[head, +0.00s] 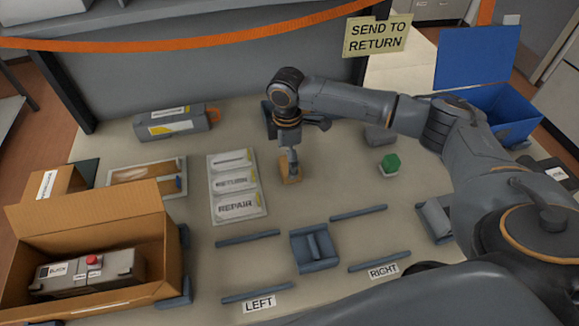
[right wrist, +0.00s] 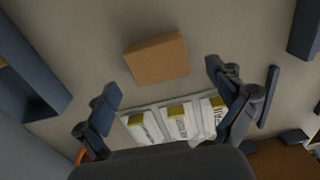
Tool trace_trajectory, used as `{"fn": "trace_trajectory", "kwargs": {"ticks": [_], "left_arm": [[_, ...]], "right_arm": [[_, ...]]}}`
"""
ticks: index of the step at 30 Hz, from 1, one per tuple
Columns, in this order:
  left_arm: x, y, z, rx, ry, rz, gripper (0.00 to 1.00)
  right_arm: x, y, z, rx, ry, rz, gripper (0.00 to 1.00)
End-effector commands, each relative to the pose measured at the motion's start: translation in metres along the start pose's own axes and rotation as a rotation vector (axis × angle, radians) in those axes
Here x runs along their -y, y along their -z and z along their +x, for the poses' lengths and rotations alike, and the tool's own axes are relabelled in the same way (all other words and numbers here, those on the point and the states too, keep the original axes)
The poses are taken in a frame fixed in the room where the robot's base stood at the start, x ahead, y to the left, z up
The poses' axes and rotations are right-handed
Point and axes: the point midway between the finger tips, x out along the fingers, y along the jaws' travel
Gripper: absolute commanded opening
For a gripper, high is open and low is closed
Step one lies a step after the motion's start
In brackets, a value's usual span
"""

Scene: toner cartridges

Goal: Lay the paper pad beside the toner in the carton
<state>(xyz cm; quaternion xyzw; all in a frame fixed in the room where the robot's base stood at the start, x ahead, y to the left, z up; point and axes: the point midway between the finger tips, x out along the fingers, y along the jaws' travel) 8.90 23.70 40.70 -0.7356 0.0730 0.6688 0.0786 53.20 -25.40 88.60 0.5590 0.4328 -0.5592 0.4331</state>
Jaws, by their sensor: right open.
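The paper pad looks like a small brown block (head: 291,179) on the table, right of the label sheet. It also shows in the right wrist view (right wrist: 157,60), just ahead of the fingertips and roughly between their lines. My right gripper (head: 289,157) points down over the pad and partly hides it; it is open, with both fingers spread and nothing held (right wrist: 162,84). I cannot tell the exact height of the fingertips above the pad. The open carton (head: 95,225) stands at the lower left. A grey toner (head: 85,275) with a red knob lies inside it. My left gripper is out of view.
A label sheet (head: 246,208) lies between carton and pad. Another grey toner (head: 170,122) and a tray (head: 181,186) lie behind the carton. A slotted holder (head: 313,250), low rails, a green-topped piece (head: 390,163) and a blue bin (head: 510,115) also stand around.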

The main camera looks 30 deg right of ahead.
Motion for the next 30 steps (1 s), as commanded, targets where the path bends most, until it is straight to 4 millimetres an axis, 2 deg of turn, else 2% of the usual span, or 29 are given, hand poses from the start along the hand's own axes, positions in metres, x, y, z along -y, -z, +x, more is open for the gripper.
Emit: {"fn": "trace_trajectory", "kwargs": {"ticks": [6,14,21,30], "left_arm": [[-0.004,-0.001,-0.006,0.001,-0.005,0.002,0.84],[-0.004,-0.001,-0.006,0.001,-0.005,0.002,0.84],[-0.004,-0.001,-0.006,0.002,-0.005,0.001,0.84],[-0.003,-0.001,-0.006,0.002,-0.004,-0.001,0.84]], "right_arm": [[0.0,0.003,0.028,0.001,0.001,0.0,0.94],[0.0,0.003,0.032,0.0,0.0,-0.001,0.94],[0.0,0.003,0.032,0.0,0.0,-0.001,0.55],[0.0,0.003,0.032,0.0,0.0,-0.001,0.52]]}}
